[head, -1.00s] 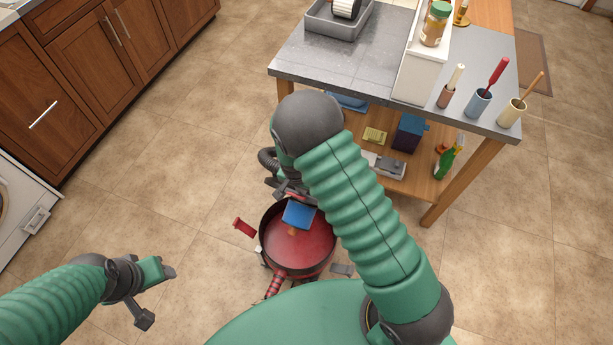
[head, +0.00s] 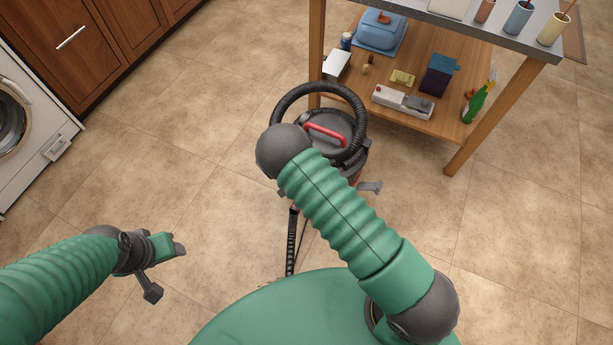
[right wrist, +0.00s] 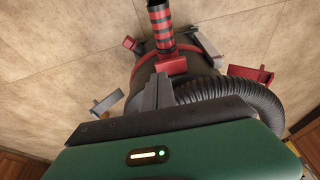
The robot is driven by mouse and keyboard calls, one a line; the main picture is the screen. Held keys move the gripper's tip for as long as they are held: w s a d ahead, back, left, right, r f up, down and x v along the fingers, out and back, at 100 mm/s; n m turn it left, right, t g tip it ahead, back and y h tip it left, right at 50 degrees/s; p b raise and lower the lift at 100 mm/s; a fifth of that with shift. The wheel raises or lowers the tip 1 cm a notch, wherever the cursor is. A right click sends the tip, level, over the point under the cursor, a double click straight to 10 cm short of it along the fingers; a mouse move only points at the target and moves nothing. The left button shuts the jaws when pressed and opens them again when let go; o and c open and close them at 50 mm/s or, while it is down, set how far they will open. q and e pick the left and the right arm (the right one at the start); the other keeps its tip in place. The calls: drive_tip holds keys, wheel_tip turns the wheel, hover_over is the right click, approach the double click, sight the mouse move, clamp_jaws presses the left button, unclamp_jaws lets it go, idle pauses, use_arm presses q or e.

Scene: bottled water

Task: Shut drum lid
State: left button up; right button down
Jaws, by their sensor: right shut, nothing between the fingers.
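The drum belongs to a vacuum cleaner. In the head view its dark lid (head: 345,128), with a red handle (head: 325,135), covers the top and no red interior shows. Whether the lid sits flush cannot be told. The drum body (right wrist: 140,85) shows dark grey in the right wrist view, with red and grey latch parts sticking out around it. My right gripper (right wrist: 157,88) is shut and empty, over or against the drum's side; contact is unclear. In the head view my right arm hides it. My left gripper (head: 166,268) is open and empty, left of the drum.
A black hose (head: 318,88) loops around the lid. A striped tube (right wrist: 160,28) sticks out from the drum. A grey latch (head: 370,187) juts right. A table with a wooden lower shelf (head: 430,125) stands close behind. Floor (head: 215,210) between left gripper and drum is clear.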

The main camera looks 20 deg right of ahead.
drive_tip(key=f, duration=0.1)
drive_tip(key=f+b, duration=0.1)
drive_tip(key=f, duration=0.1)
drive_tip(key=f+b, duration=0.1)
drive_tip(key=f, duration=0.1)
drive_tip(key=shift+s+a+f, duration=0.1)
drive_tip(key=shift+s+a, duration=0.15)
drive_tip(key=shift+a, duration=0.15)
drive_tip(key=shift+a+f+b, duration=0.2)
drive_tip(key=shift+f+b, duration=0.1)
drive_tip(key=shift+f, duration=0.35)
use_arm(q)
drive_tip(key=x, duration=0.3)
drive_tip(key=shift+s+a+f, duration=0.1)
drive_tip(key=shift+s+f, duration=0.25)
use_arm(e)
drive_tip(key=shift+d, duration=0.1)
use_arm(q)
drive_tip(key=p+v, duration=0.2)
drive_tip(key=w+p+v, duration=0.1)
drive_tip(key=p+v, duration=0.1)
drive_tip(key=shift+r, duration=0.2)
use_arm(e)
drive_tip(key=v, duration=1.2)
